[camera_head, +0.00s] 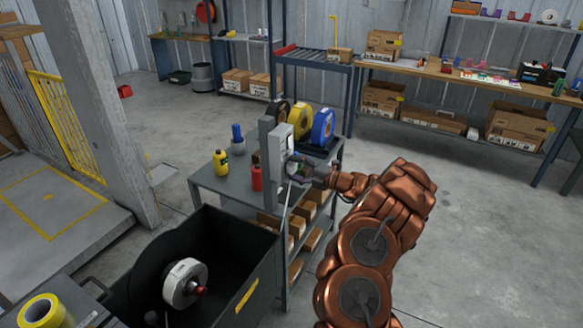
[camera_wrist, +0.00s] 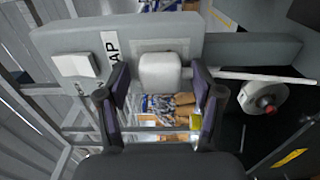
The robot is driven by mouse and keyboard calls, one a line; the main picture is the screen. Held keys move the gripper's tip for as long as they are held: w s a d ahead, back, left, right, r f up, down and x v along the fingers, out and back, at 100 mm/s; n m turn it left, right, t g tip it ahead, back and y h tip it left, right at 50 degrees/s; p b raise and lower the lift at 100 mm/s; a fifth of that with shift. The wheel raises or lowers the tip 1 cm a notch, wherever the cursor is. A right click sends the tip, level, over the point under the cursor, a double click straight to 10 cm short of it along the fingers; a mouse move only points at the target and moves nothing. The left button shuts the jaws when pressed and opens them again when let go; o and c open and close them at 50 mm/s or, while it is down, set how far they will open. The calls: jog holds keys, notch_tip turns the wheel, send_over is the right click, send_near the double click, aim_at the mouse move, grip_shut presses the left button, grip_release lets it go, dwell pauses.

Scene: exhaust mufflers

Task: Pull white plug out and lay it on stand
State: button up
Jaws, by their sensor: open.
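The white plug (camera_wrist: 160,72) sits against a grey upright panel (camera_wrist: 225,50) in the wrist view. It appears as a rounded white block on a paler plate. My gripper (camera_wrist: 160,84) is open, with one dark finger on each side of the plug and visible gaps between. In the head view my gripper (camera_head: 302,170) is at the right side of the grey post (camera_head: 268,135) and largely hides the plug. The post stands on a grey shelved bench (camera_head: 208,180); I cannot tell whether this bench is the stand.
A yellow bottle (camera_head: 221,161), a red can (camera_head: 257,179) and tape rolls (camera_head: 322,126) stand on the bench. A white rod or cable (camera_wrist: 262,76) runs right of the plug. A black bin (camera_head: 255,250) stands in front. Floor at right is clear.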

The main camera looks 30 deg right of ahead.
aim_at(295, 169)
grip_shut()
dwell(0.6)
jog(key=p+v, duration=0.3)
jog(key=v, duration=0.3)
dwell(1.5)
